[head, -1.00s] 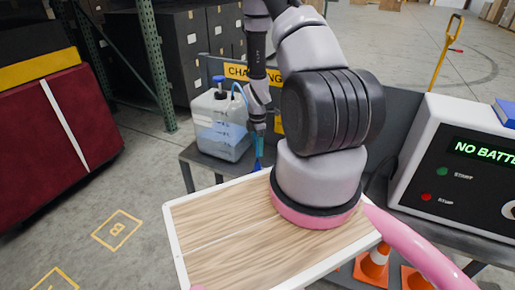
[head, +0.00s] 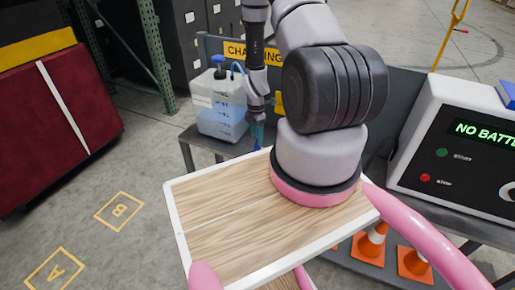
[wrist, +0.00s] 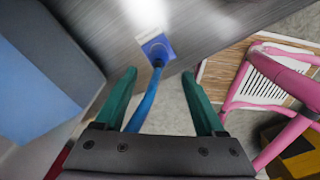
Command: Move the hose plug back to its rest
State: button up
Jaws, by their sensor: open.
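My gripper (wrist: 159,74) is open, with its two green fingers apart. In the wrist view a blue hose (wrist: 146,100) runs up between the fingers to a round blue end (wrist: 157,50), which looks like the hose plug. In the head view my gripper (head: 257,134) hangs beside the jug of blue liquid (head: 220,110); the plug is hardly visible there.
The jug stands on a grey bench (head: 190,136) before a panel with a yellow sign (head: 248,52). A control box (head: 460,150) reading "NO BATTE..." is at right. Orange cones (head: 369,245) stand below. A red padded block (head: 55,125) is at left, with free floor between.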

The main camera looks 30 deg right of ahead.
jog(key=shift+f, duration=0.15)
jog(key=f, duration=0.5)
jog(key=shift+w+d+f, duration=0.1)
jog(key=shift+w+d, duration=0.1)
jog(key=shift+d, duration=0.15)
grip_shut()
